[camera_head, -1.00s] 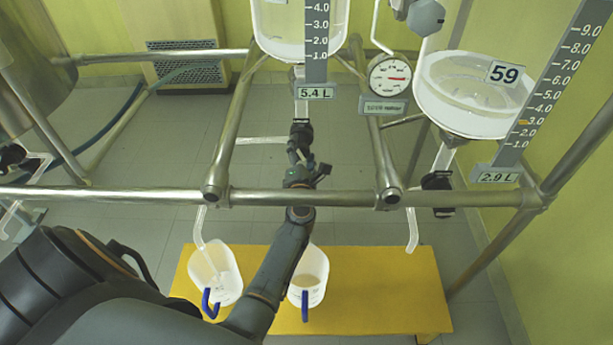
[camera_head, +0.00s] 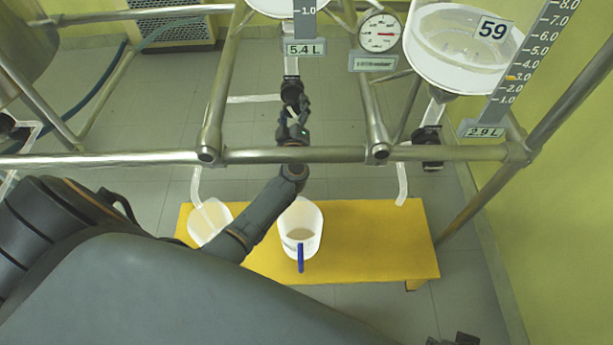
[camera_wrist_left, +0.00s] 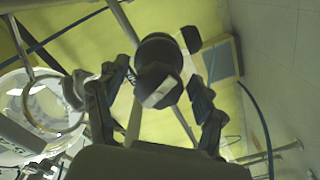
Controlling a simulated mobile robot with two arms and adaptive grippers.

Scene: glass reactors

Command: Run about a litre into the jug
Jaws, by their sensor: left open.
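My left gripper (camera_head: 292,112) reaches up past the front rail to the dark valve under the middle vessel (camera_head: 285,8), labelled 5.4 L. In the left wrist view the open fingers (camera_wrist_left: 157,100) stand either side of the round black valve part (camera_wrist_left: 158,72); contact cannot be told. A white jug with a blue handle (camera_head: 301,226) stands on the yellow bench with some contents low inside. A second white jug (camera_head: 207,220) stands left of it, partly hidden by my left arm, under an outlet tube (camera_head: 196,187). A dark part at the bottom right edge may be my right gripper (camera_head: 458,340).
A steel rail (camera_head: 450,154) crosses in front of the vessels. The right vessel (camera_head: 455,70), marked 59 and 2.9 L, has its own black valve (camera_head: 428,150) and outlet tube (camera_head: 402,185). The right part of the yellow bench (camera_head: 390,235) is bare. A round gauge (camera_head: 380,32) hangs between the vessels.

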